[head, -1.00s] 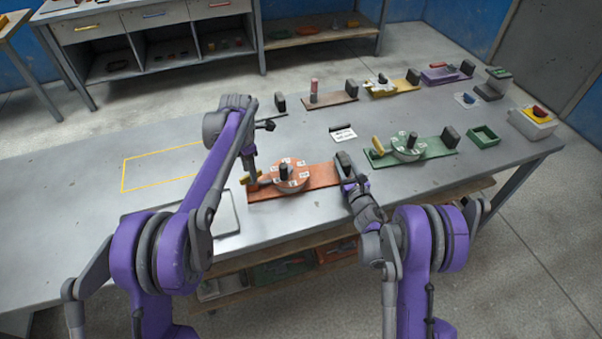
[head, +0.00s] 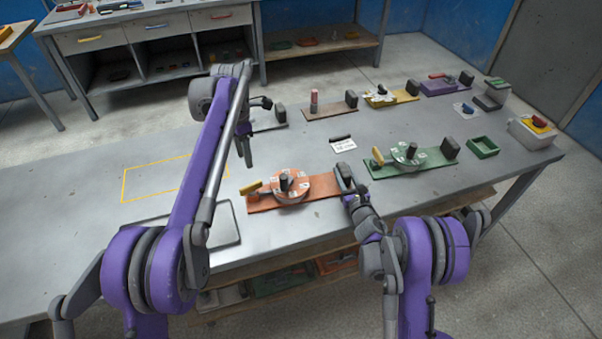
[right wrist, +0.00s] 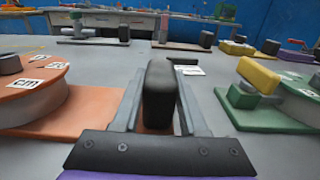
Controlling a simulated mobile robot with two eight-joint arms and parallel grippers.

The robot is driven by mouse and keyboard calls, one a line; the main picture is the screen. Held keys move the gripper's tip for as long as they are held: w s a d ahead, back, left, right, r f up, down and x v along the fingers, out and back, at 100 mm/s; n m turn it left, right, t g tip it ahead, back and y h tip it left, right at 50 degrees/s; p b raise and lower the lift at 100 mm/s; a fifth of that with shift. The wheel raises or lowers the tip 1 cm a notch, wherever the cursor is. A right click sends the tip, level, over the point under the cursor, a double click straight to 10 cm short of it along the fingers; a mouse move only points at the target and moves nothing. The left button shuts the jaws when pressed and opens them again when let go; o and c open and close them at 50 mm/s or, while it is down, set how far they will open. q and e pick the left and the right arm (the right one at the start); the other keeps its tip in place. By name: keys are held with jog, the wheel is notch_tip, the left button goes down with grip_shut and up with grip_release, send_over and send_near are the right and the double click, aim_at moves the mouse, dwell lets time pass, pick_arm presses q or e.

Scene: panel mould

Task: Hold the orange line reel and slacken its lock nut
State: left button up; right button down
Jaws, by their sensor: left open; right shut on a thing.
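The orange line reel (head: 302,190) sits on its orange base plate (head: 320,187) near the front of the bench, with a dark knob (head: 284,182) on top and a yellow-tipped handle (head: 251,187) at its left end. I cannot tell which part is the lock nut. My right gripper (head: 345,180) is shut on the dark upright block (right wrist: 159,95) at the plate's right end; the reel's edge (right wrist: 35,95) shows left of it in the right wrist view. My left gripper (head: 246,150) is open and empty, up and left of the reel, apart from it.
A green reel (head: 406,157) on a green plate stands right of the orange one. A white card (head: 343,145) lies behind. Further fixtures line the back, with a green tray (head: 482,147) at right.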

jog(key=shift+c, duration=1.8)
grip_release()
